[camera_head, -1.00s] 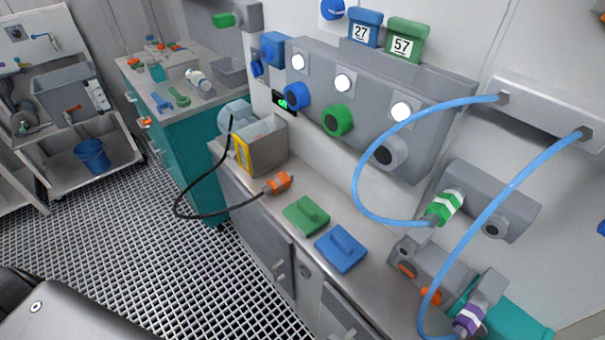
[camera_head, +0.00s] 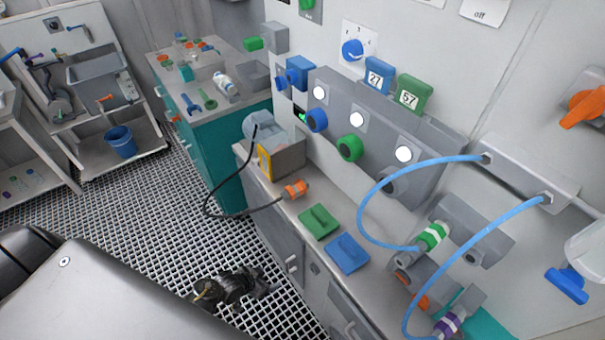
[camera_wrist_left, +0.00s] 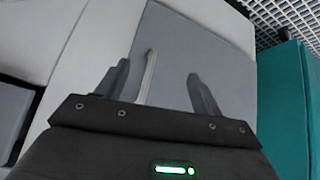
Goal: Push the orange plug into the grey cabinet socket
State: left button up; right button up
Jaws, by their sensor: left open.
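The orange plug (camera_head: 296,188) lies on the grey counter near its front edge, on the end of a black cable (camera_head: 212,196) that loops over the edge. A small grey socket (camera_head: 315,269) shows on the cabinet front below the counter, between the doors. My left gripper (camera_head: 262,283) is open and empty over the floor, left of the cabinet front and lower in the picture than the plug. The left wrist view shows its two spread fingers (camera_wrist_left: 160,88) before a grey panel with a pale bar. Plug and socket are not recognisable there. My right gripper is not in view.
A yellow-fronted grey box (camera_head: 282,158) stands behind the plug. Green (camera_head: 319,222) and blue (camera_head: 347,254) lidlike blocks lie to its right on the counter. Blue hoses (camera_head: 364,205) arch at the right. A teal cabinet (camera_head: 226,155) stands at the left. The grating floor is open.

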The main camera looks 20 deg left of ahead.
aim_at(288, 191)
pick_arm(q)
jog(key=w+a+r+m+t+h+p, duration=0.1)
jog(key=w+r, duration=0.3)
jog(key=r, duration=0.5)
jog(key=w+r+m+t+h+p, duration=0.1)
jog(key=w+r+p, duration=0.3)
jog(key=r, duration=0.5)
jog(key=w+a+r+t+h+p, duration=0.1)
jog(key=w+r+t+p, duration=0.1)
jog(key=w+r, duration=0.4)
jog(key=shift+w+a+r+m+t, duration=0.1)
jog(key=shift+a+r+m+t, duration=0.1)
jog(key=shift+r, duration=0.8)
jog(key=shift+w+a+r+m+t, duration=0.1)
jog(key=shift+r+m, duration=0.1)
jog(key=shift+r, duration=0.8)
jog(key=shift+w+a+r+h, duration=0.1)
jog(key=shift+w+r+h, duration=0.2)
jog(key=shift+h, duration=0.3)
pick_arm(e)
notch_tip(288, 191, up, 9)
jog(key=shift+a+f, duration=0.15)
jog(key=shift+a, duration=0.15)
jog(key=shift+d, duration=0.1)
